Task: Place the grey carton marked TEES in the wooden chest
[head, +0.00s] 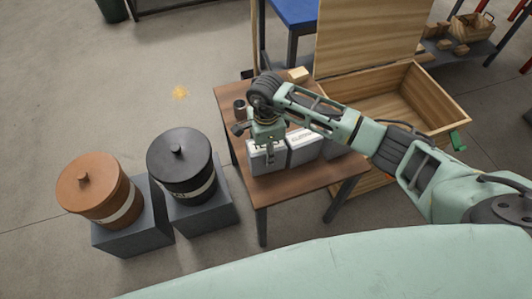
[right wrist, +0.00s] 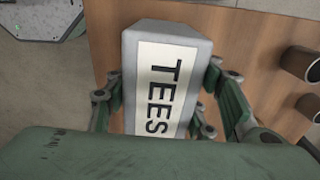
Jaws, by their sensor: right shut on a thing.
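The grey carton marked TEES (right wrist: 168,75) fills the middle of the right wrist view, between the two fingers of my right gripper (right wrist: 165,110). In the head view the carton (head: 262,158) is at the left of a row of cartons on the brown table, and my right gripper (head: 268,150) is over it from above, shut on it. I cannot tell whether the carton still touches the table. The wooden chest (head: 449,95) stands open behind and right of the table, its lid (head: 368,38) raised; my right arm crosses in front of part of it. My left gripper is not in view.
Other pale cartons (head: 303,146) stand right beside the carton on the table (head: 285,187). Two lidded drums, brown (head: 95,190) and black (head: 181,165), stand left on grey blocks.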

